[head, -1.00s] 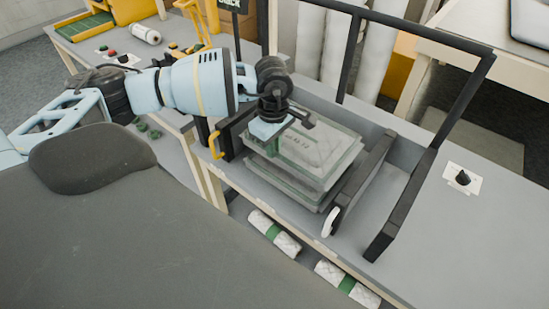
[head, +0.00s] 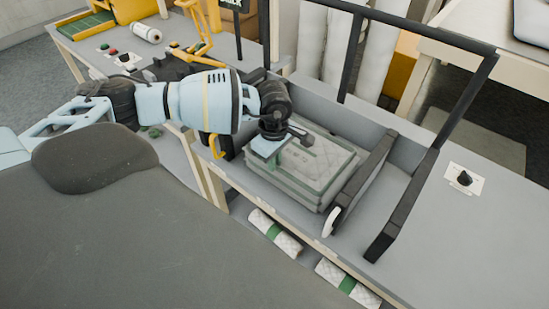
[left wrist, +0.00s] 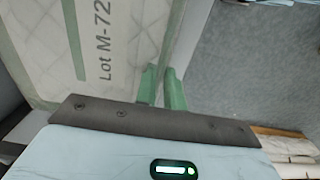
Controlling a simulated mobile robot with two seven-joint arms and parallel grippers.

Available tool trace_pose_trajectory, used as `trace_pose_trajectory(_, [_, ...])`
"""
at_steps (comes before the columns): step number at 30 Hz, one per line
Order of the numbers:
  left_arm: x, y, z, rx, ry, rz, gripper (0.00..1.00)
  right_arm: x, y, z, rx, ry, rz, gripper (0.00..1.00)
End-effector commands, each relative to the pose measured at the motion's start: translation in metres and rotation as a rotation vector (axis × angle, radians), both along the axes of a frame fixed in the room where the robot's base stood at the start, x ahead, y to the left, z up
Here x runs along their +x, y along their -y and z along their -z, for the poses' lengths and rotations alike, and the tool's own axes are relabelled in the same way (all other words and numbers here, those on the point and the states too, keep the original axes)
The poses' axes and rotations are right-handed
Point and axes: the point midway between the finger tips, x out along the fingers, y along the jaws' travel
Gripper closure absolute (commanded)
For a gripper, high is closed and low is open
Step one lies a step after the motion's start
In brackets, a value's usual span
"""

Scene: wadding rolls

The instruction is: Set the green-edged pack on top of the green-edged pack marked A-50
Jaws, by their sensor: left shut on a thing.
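My left gripper (head: 268,153) is shut on the near left edge of a pale quilted pack with green edges (head: 322,162). In the left wrist view its green fingers (left wrist: 162,90) are at the green edge of this pack (left wrist: 120,25), which reads "Lot M-72". In the head view the held pack lies flat, seemingly resting on another green-edged pack (head: 290,192) below it. The lower pack's top and any A-50 mark are hidden. My right gripper is not in view.
A black frame with a slanted bar (head: 378,172) stands just right of the packs. White rolls with green bands (head: 275,232) lie below the bench's front edge. A card with a black knob (head: 464,178) is on the bench at right, where the surface is mostly clear.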

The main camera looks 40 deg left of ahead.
Motion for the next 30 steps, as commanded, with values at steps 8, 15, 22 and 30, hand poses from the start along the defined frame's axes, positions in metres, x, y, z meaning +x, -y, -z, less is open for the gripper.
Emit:
trace_pose_trajectory(8, [0.0,0.0,0.002,0.0,0.001,0.0,0.68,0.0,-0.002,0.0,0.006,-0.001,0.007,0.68])
trace_pose_trajectory(15, [0.0,0.0,0.002,0.0,0.001,0.0,0.68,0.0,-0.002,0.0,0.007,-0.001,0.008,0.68])
trace_pose_trajectory(22, [0.001,0.0,-0.017,0.001,0.005,-0.001,0.68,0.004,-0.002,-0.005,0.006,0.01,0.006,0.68])
trace_pose_trajectory(30, [0.001,0.0,-0.069,0.0,0.004,0.001,0.68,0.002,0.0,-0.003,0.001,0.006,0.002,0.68])
